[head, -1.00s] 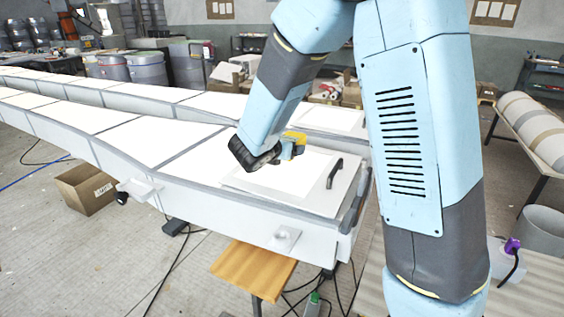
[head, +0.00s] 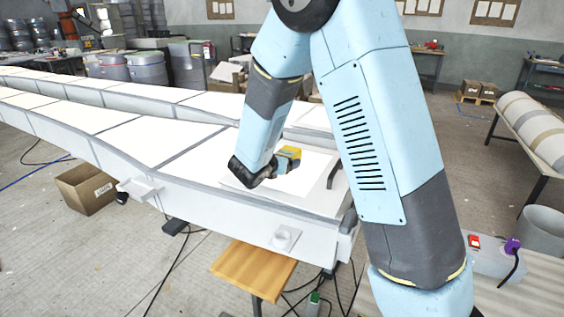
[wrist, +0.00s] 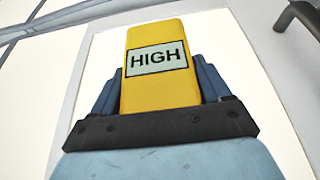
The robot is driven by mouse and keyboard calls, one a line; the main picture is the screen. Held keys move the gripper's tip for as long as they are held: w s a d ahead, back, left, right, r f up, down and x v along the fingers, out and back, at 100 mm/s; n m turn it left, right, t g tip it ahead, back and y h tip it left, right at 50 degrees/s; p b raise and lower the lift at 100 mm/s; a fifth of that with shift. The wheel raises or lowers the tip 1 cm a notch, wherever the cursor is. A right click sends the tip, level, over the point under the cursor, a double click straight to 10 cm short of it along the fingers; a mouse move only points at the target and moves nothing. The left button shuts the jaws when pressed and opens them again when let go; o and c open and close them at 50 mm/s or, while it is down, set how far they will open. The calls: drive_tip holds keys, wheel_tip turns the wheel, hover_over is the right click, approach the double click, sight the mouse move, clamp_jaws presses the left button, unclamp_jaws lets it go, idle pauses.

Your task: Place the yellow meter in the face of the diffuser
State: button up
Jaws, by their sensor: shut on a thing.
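My gripper (head: 284,163) is shut on the yellow meter (head: 290,152), over the near end of the long white mould. In the wrist view the meter (wrist: 160,85) fills the middle, its label reading "HIGH", with a dark blue finger on each side. A bright white square panel (head: 312,178) with a pale border lies on the mould below the gripper. I cannot tell for sure whether this panel is the diffuser. The gap between meter and panel is unclear, and whether they touch cannot be told.
A black handle (head: 334,171) stands at the panel's right side. The long white mould (head: 150,140) runs away to the left. A wooden stool (head: 252,270) and cables are below its near edge. A cardboard box (head: 84,190) sits on the floor at left.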

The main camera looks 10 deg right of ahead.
drive_tip(key=o, duration=1.1)
